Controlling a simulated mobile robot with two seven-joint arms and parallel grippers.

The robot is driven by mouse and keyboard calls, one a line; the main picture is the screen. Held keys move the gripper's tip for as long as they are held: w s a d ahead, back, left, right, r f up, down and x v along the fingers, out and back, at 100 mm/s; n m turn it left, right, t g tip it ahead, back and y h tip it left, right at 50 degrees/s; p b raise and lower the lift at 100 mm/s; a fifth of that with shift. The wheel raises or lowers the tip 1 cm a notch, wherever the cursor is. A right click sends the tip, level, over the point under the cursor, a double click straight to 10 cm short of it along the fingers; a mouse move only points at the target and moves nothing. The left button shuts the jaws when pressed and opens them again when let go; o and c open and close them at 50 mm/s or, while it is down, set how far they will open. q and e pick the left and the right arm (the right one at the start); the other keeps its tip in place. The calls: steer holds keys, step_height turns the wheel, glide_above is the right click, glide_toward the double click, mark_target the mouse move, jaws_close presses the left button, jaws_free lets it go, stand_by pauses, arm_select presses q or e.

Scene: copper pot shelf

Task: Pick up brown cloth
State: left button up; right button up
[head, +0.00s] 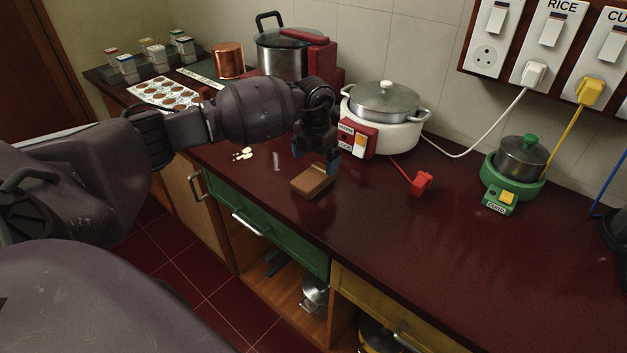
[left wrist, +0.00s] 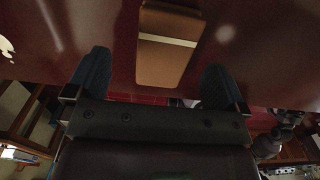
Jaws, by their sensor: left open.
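The brown cloth (head: 312,181) looks like a folded brown block and lies on the dark red counter near its front edge. In the left wrist view the cloth (left wrist: 166,62) shows a pale stripe across it, ahead of and between the spread fingers. My left gripper (head: 316,160) is open and points down, above and just behind the cloth in the head view. Its two blue fingertips also show in the left wrist view (left wrist: 155,85), with nothing held between them. My right gripper is not in view.
A white cooker (head: 385,127) stands right behind my left gripper. A red plug (head: 421,183) lies to the right, and a green cooker (head: 513,175) stands farther right. White spilled bits (head: 243,154) lie left of the cloth. The counter's front right is clear.

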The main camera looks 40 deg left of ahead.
mark_target(317, 173)
arm_select(q)
steer(key=f, duration=0.3)
steer(key=shift+s+d+f, duration=0.2)
steer(key=shift+d+f, duration=0.1)
steer(key=shift+f, duration=0.55)
steer(key=c, duration=1)
steer(key=shift+r, duration=0.1)
step_height(317, 173, up, 20)
steer(key=shift+f+p, duration=0.1)
steer(key=shift+p, duration=0.6)
steer(key=shift+o, duration=1.2)
steer(key=shift+c, duration=0.8)
